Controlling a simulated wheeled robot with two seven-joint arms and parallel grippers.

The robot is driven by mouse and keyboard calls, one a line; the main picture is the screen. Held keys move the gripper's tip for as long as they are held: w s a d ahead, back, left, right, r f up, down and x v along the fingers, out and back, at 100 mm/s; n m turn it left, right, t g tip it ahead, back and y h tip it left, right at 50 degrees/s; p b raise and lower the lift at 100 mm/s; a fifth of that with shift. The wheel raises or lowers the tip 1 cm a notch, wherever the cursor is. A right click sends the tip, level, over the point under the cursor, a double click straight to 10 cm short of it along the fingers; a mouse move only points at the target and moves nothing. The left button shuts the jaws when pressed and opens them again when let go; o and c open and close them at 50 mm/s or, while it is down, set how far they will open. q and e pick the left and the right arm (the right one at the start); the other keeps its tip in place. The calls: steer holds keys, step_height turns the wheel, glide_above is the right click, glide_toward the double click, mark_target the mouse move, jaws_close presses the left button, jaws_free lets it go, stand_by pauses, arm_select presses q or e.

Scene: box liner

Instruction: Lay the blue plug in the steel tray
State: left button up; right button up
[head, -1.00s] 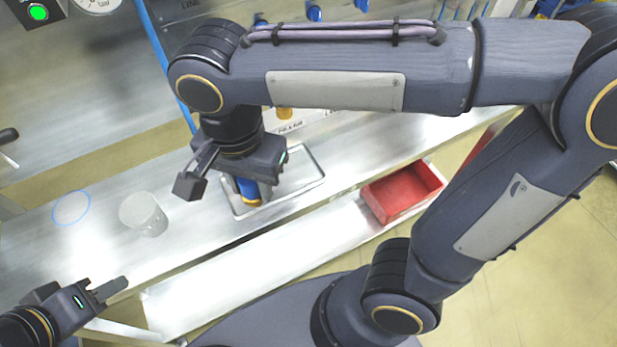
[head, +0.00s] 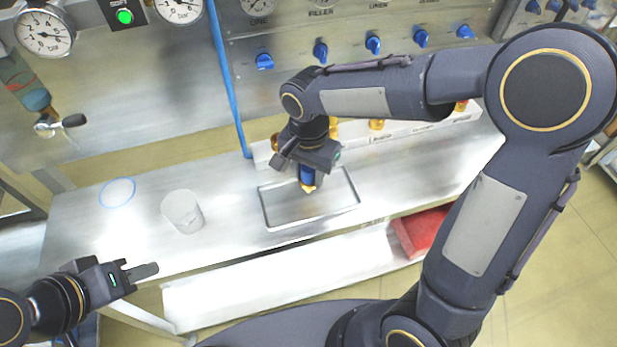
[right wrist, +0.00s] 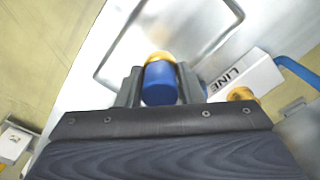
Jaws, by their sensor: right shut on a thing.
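The blue plug (head: 306,175) has a blue body and a yellow-orange end. My right gripper (head: 305,168) is shut on it and holds it over the steel tray, yellow end downward. In the right wrist view the blue plug (right wrist: 160,84) sits between the two fingers of my right gripper (right wrist: 158,88). The steel tray (head: 292,222) is a shallow rectangular tray on the bench, with a bare floor; its rim also shows in the right wrist view (right wrist: 98,72). I cannot tell whether the plug touches the tray. My left gripper (head: 140,275) is open and empty near the bench's front left.
A whitish cup (head: 184,212) stands on the bench left of the tray, near a blue ring mark (head: 117,192). A red bin (head: 420,232) sits on the lower shelf. A white holder with yellow-ended plugs (head: 400,138) stands behind the tray. A blue hose (head: 228,85) hangs at the back.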

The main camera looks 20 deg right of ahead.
steer(key=shift+f, duration=1.2)
steer(key=shift+f, duration=0.15)
steer(key=o, duration=1)
step_height(320, 180, up, 12)
steer(key=shift+s+r, duration=0.1)
steer(key=shift+r, duration=0.05)
steer(key=s+d+f+n+t+y, duration=0.1)
steer(key=s+d+n+t+y, duration=0.1)
steer(key=s, duration=0.6)
steer(key=s+d+f+n+t+y, duration=0.1)
steer(key=s+d+f+n+t, duration=0.1)
steer(key=s+d+n, duration=0.3)
steer(key=s+d+t, duration=0.1)
steer(key=s+d, duration=0.1)
steer(key=s, duration=0.1)
steer(key=shift+t+y, duration=0.3)
steer(key=shift+y, duration=0.1)
